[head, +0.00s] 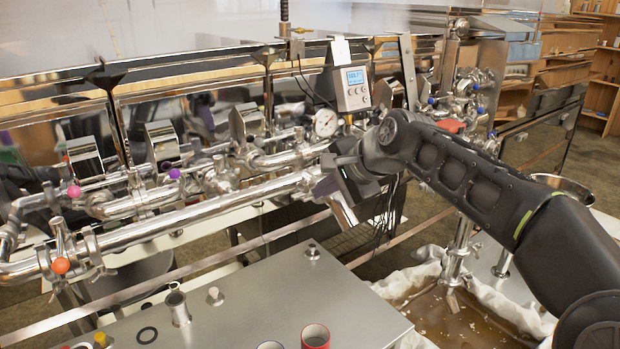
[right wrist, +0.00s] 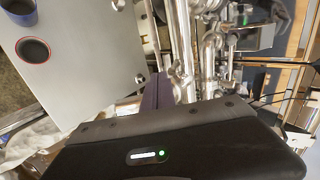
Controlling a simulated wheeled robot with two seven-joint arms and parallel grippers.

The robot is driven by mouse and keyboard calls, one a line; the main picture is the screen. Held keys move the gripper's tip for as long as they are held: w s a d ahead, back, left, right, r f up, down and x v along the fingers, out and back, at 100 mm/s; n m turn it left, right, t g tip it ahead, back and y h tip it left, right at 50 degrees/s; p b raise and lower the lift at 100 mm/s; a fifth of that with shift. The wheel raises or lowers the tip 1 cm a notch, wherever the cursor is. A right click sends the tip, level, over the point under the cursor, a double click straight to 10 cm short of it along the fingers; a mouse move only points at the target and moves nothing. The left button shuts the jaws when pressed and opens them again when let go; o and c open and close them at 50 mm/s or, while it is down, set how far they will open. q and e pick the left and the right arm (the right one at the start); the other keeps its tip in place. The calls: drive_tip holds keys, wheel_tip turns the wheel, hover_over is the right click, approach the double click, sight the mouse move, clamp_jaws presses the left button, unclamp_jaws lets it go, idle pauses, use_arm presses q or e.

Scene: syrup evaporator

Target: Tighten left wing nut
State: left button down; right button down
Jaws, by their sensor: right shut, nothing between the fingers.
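The chrome pipework of the evaporator crosses the left and middle of the head view, with several clamps along it. One clamp (head: 92,247) sits on the front pipe (head: 200,213) near its left end, beside a valve with an orange knob (head: 60,266). The wing nuts are too small to tell apart, so I cannot say which is the left one. My right gripper (head: 343,212) is shut and empty at the right end of the front pipe, pointing down. Whether it touches the pipe is unclear. My left gripper is not in view.
A steel table top (head: 270,295) lies in front, with a red cup (head: 315,337) and small fittings on it. A gauge (head: 325,122) and a digital controller (head: 352,88) stand behind my right wrist. A pan of amber liquid (head: 455,318) is at the lower right.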

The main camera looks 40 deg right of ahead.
sight(301, 188)
drive_tip(key=w+p, duration=0.1)
drive_tip(key=w, duration=0.3)
drive_tip(key=shift+w+f, duration=0.1)
drive_tip(key=shift+a+m+h+p, duration=0.25)
drive_tip(key=shift+m+h+p, duration=0.05)
drive_tip(key=shift+m+h, duration=0.35)
idle(0.5)
